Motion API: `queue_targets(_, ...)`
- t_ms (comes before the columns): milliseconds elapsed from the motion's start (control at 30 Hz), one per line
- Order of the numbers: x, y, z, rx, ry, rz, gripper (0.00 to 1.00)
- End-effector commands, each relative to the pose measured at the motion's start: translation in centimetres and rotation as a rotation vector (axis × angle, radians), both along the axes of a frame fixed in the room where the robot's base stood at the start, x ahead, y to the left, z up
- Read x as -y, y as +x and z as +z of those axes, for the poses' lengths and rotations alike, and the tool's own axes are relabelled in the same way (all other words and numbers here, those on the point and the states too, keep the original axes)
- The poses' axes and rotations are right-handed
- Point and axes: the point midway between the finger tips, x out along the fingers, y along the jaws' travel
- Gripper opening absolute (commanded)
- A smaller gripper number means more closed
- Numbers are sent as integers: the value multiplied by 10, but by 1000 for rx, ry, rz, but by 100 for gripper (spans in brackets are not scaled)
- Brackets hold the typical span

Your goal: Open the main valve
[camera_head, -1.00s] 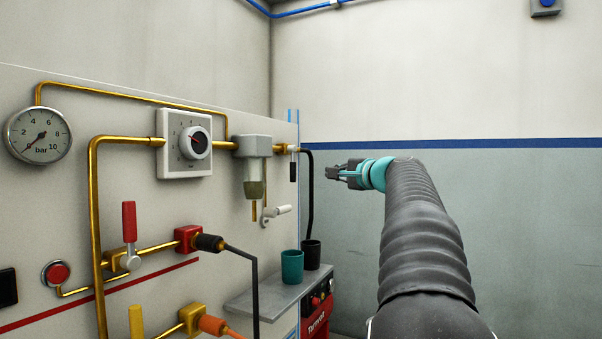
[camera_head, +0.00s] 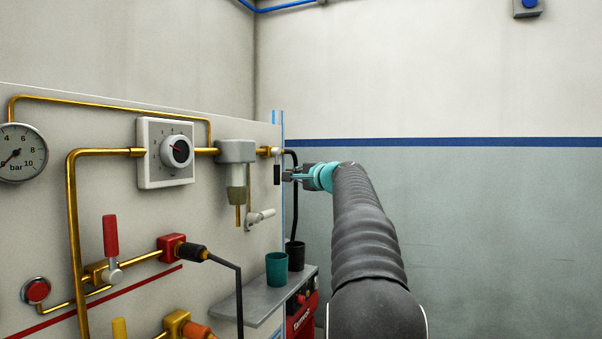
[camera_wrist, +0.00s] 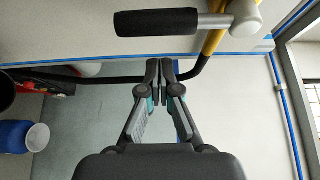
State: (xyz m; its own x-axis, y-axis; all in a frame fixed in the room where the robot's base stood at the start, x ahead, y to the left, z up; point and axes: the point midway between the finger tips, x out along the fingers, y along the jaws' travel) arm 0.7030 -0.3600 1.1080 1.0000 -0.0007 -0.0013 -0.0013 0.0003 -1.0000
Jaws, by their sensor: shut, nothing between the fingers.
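A valve with a black lever (camera_head: 277,172) sits at the right end of the brass pipe on the panel, and its lever hangs straight down. In the wrist view the black-gripped lever (camera_wrist: 158,22) lies across the top, with its metal pivot at the right. I take this as the main valve, though no label shows. My gripper (camera_head: 288,177) is just right of the lever in the head view. In the wrist view my gripper (camera_wrist: 160,68) has its fingertips together, empty, below the lever in the picture and apart from it.
A black hose (camera_head: 295,205) runs down beside my gripper, and crosses behind the fingers in the wrist view. A grey shelf (camera_head: 245,308) holds a teal cup (camera_head: 277,269) and a dark cup (camera_head: 296,256). A red-handled valve (camera_head: 111,238) is farther left. The right side is clear.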

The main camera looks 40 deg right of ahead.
Motion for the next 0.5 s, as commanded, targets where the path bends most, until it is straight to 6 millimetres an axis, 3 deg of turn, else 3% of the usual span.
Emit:
queue_targets(300,-25,-10,0,2,-1,0,0)
queue_targets(500,-28,-11,0,1,0,0,0)
